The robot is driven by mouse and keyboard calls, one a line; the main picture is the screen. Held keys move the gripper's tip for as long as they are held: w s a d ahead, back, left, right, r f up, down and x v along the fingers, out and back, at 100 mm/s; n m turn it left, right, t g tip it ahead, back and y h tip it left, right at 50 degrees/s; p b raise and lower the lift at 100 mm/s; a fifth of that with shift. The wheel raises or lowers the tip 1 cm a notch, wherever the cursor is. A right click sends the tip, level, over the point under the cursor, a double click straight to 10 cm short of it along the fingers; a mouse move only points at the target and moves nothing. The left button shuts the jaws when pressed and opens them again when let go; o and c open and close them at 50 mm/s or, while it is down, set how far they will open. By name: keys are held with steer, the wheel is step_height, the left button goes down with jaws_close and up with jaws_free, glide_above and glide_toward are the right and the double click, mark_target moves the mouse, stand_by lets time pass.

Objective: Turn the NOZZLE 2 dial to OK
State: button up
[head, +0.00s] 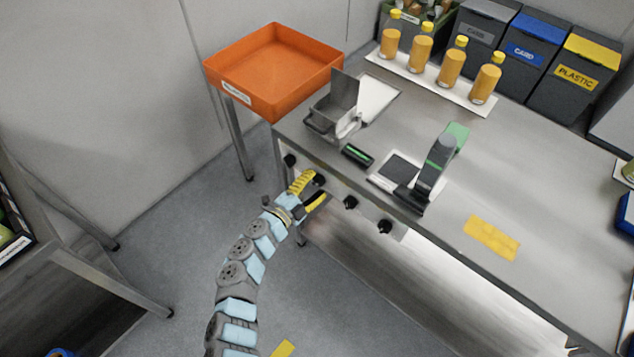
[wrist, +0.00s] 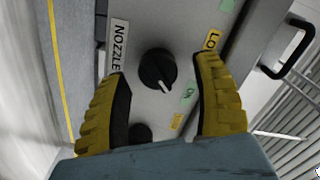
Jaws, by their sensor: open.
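The black dial (wrist: 158,69) sits on a grey panel, between my two yellow fingers in the wrist view. Its white pointer aims down and slightly right, nearer the lower yellow tag (wrist: 177,121) than the green tag (wrist: 190,92), which seems to read OK. A yellow LO tag (wrist: 212,39) is at upper right. The NOZZLE label (wrist: 118,46) is cut off, its number hidden. My gripper (wrist: 165,88) is open, a finger on each side of the dial, with gaps visible. In the head view, my gripper (head: 316,191) is at this dial (head: 319,180) on the counter's front.
Other dials (head: 350,202) line the same front panel; one black knob (wrist: 141,132) shows below in the wrist view. An orange tray (head: 272,78) stands at the counter's left end. Filler parts (head: 430,170) and bottles (head: 453,66) stand above.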

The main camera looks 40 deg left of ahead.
steer(key=s, duration=1.1)
steer(key=shift+d, duration=0.3)
steer(key=shift+s, duration=0.1)
